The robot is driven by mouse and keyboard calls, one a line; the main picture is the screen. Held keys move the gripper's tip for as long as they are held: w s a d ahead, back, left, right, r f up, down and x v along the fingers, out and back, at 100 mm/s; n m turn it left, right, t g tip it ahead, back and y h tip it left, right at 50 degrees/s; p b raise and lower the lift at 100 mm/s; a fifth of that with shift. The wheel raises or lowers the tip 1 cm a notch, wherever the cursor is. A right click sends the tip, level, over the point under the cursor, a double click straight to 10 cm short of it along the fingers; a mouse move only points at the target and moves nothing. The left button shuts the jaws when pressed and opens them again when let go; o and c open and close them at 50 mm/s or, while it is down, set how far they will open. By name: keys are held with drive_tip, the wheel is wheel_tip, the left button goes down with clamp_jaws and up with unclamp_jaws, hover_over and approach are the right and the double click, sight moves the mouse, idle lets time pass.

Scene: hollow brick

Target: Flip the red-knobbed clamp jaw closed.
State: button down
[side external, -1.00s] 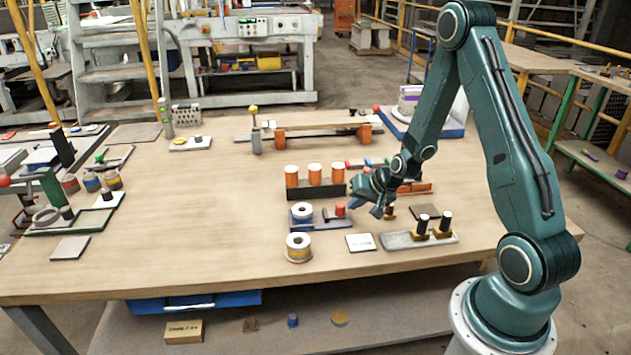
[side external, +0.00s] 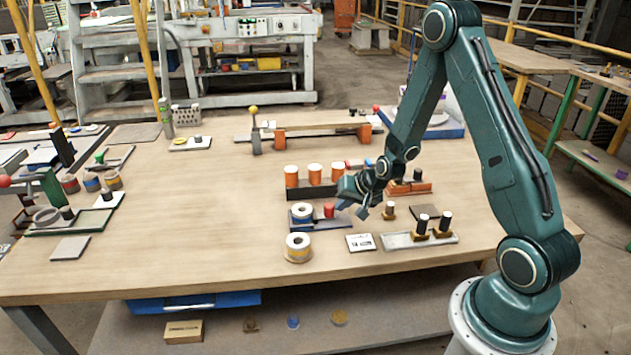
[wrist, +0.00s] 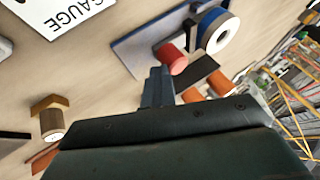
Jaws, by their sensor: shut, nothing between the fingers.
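The red knob (side external: 329,210) of the clamp sits on a grey-blue base plate (side external: 322,225), beside a white spool with a blue band (side external: 302,212). In the wrist view the red knob (wrist: 172,58) lies just beyond my fingertips, close to a dark bar on the plate (wrist: 145,45). My gripper (side external: 364,212) is to the right of the knob, low over the table. Its fingers show pressed together in the wrist view (wrist: 158,88), with nothing between them. I cannot tell whether they touch the knob. The jaw's hinge is not clear.
A white card marked GAUGE (wrist: 60,12) lies near the clamp. Orange spools (side external: 314,174) stand behind.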

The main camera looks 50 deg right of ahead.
drive_tip(key=shift+s+d, duration=0.3)
drive_tip(key=shift+s, duration=0.2)
drive_tip(key=shift+s+d, duration=0.8)
drive_tip(key=shift+s, duration=0.3)
drive_tip(key=v, duration=1)
drive_tip(key=shift+s, duration=0.1)
drive_tip(key=shift+r, duration=0.1)
